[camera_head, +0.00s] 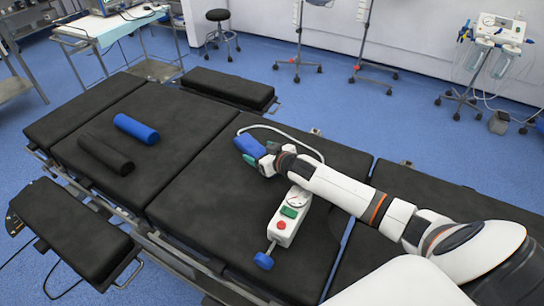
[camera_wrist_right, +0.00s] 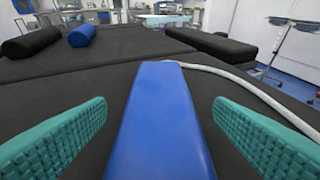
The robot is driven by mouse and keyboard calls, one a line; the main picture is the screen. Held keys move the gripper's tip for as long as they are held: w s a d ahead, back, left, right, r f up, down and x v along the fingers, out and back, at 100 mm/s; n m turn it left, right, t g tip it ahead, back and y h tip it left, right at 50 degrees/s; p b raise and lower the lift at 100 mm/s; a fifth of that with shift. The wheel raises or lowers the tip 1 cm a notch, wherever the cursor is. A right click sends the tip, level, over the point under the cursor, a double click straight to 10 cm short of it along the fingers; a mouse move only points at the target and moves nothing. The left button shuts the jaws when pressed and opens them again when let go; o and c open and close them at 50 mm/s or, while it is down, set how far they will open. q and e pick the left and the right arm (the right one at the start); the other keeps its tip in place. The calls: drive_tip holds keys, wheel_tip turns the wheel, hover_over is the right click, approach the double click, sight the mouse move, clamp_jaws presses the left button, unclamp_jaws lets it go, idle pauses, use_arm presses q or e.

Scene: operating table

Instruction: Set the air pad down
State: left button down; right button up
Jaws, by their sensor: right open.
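The air pad (camera_head: 248,146) is a blue block lying on the black table top. In the right wrist view the air pad (camera_wrist_right: 160,115) runs away from me between two teal ribbed fingers. My right gripper (camera_head: 259,154) is open at the pad's near end, with one finger on each side. Dark gaps show between both fingers and the pad, so it does not grip it. The far end of the pad appears to lie on the table surface. My left gripper is not in view.
A white pump box (camera_head: 290,217) with gauge, red button and blue knob lies nearby. A pale hose (camera_head: 300,140) curves behind my gripper. A blue roll (camera_head: 136,129) and a black roll (camera_head: 106,154) lie to the left. The table (camera_head: 195,185) between is clear.

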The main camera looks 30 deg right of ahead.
drive_tip(key=v, duration=1.1)
drive_tip(key=shift+s+r, duration=0.1)
drive_tip(key=shift+s, duration=0.1)
